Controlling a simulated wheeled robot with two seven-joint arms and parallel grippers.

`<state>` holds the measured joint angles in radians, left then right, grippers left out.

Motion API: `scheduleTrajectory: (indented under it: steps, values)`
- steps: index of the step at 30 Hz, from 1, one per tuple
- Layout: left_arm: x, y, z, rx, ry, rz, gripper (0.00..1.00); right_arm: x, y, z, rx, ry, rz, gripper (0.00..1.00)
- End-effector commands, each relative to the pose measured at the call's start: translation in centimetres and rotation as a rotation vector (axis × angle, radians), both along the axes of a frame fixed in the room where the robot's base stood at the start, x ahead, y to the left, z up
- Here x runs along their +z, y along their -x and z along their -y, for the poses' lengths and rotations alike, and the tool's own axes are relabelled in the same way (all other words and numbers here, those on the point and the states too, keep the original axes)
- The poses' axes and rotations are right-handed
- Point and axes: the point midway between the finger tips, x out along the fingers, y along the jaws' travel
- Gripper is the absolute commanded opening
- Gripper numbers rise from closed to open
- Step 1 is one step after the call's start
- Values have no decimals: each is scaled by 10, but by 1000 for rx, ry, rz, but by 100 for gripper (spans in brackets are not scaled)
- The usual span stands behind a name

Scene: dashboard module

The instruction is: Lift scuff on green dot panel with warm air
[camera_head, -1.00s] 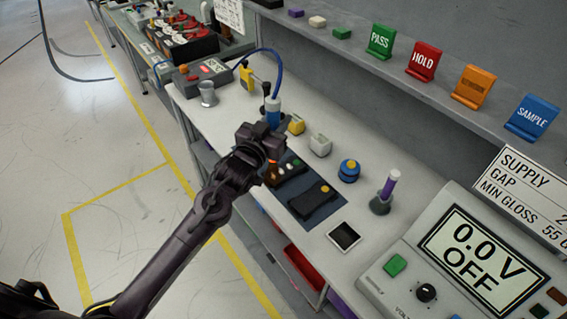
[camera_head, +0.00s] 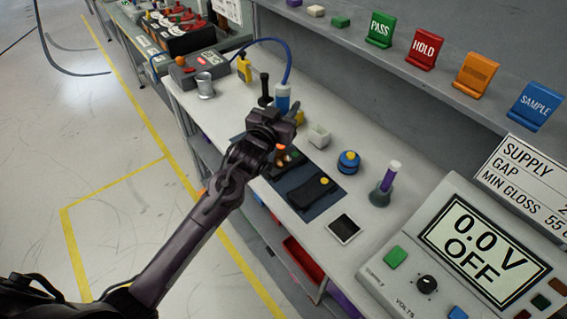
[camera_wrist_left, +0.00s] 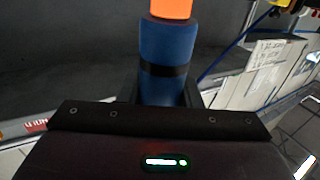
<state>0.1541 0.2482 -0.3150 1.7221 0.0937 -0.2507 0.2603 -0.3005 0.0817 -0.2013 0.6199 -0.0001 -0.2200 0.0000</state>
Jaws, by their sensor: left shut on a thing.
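My left gripper (camera_head: 272,128) is shut on a blue hot-air handpiece (camera_head: 283,98) and holds it upright above the bench. Its orange tip (camera_head: 281,147) shows below the gripper. In the left wrist view the handpiece's blue body (camera_wrist_left: 168,50) with a black band lies between the fingers, its orange end (camera_wrist_left: 171,8) beyond. A dark panel with a green dot (camera_head: 295,154) lies on the dark mat (camera_head: 318,207) below and right of the gripper, partly hidden by it. A scuff cannot be made out. A second dark panel with a yellow dot (camera_head: 308,193) lies nearer. My right gripper is not in view.
A blue hose (camera_head: 288,55) arches from the handpiece to the back. A grey control box (camera_head: 200,68), metal cup (camera_head: 205,86), white block (camera_head: 319,137), blue round item (camera_head: 348,162), purple-topped flask (camera_head: 384,186) and power supply (camera_head: 470,250) stand on the bench.

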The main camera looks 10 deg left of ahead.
Motion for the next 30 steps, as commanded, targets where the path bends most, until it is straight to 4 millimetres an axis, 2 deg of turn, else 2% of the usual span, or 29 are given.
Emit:
scheduleTrajectory:
  steps: [21, 30]
  values:
    - [-1, -20, 15, -1, 1, 4, 0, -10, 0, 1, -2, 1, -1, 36]
    - [-2, -22, 15, 0, 1, 3, 0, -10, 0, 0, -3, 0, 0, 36]
